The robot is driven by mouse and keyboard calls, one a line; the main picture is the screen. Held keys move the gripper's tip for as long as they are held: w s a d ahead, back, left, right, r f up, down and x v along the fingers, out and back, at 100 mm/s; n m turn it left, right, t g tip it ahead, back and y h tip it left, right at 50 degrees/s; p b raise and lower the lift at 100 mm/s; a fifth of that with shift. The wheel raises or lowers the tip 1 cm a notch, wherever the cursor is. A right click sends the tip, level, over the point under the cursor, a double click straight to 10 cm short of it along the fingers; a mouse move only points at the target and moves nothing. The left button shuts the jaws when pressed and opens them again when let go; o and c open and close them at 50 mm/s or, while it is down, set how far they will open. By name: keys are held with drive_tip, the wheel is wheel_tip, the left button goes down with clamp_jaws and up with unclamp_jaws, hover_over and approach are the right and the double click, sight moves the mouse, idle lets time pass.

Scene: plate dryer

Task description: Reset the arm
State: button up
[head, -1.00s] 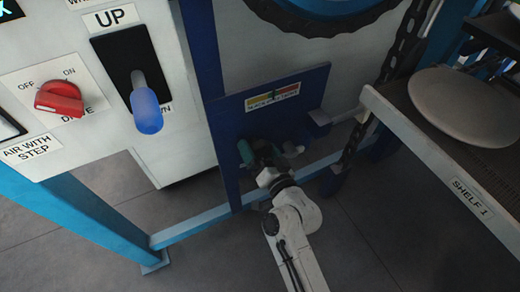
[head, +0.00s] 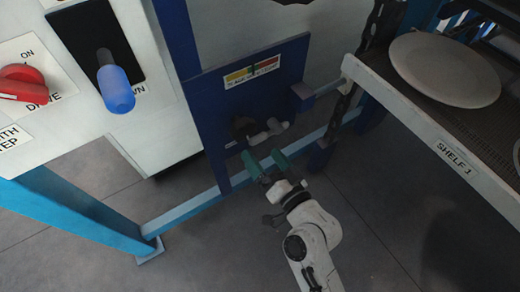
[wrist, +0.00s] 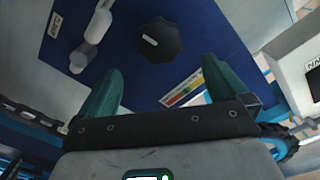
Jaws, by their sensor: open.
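My gripper (head: 266,165) has two green fingers spread apart with nothing between them. In the head view it is just below and in front of the blue panel (head: 215,120), apart from it. A dark knob and a pale grey valve fitting (head: 270,130) sit on the panel above my fingers. In the wrist view the open fingers (wrist: 160,90) point toward the panel, with the black round knob (wrist: 160,46) beyond and between them and the pale fitting (wrist: 92,35) at upper left.
A shelf labelled SHELF 1 (head: 440,135) with a pale plate (head: 445,70) stands at right. At left is a white control box with a red switch (head: 22,84) and a blue-tipped lever (head: 115,88). A blue frame rail (head: 200,200) runs below the panel. Floor at bottom right is clear.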

idle(0.6)
drive_tip(key=s+d+f+n+g+h, duration=0.3)
drive_tip(key=s+d+f+g, duration=0.3)
drive_tip(key=d, duration=0.3)
drive_tip(key=s+d+f+m+g+h, duration=0.15)
drive_tip(key=s+d+g+h, duration=0.25)
drive_tip(key=s+d, duration=0.55)
drive_tip(key=s+d+f+m+g+h, duration=0.1)
drive_tip(key=s+d+f+g+h, duration=0.2)
drive_tip(key=s+d, duration=0.7)
wheel_tip(320, 180, up, 23)
drive_tip(key=a+g+p, duration=0.1)
drive_tip(key=p, duration=2.1)
drive_tip(key=shift+s+a+r, duration=0.2)
drive_tip(key=shift+s+a, duration=0.05)
drive_tip(key=shift+s, duration=0.05)
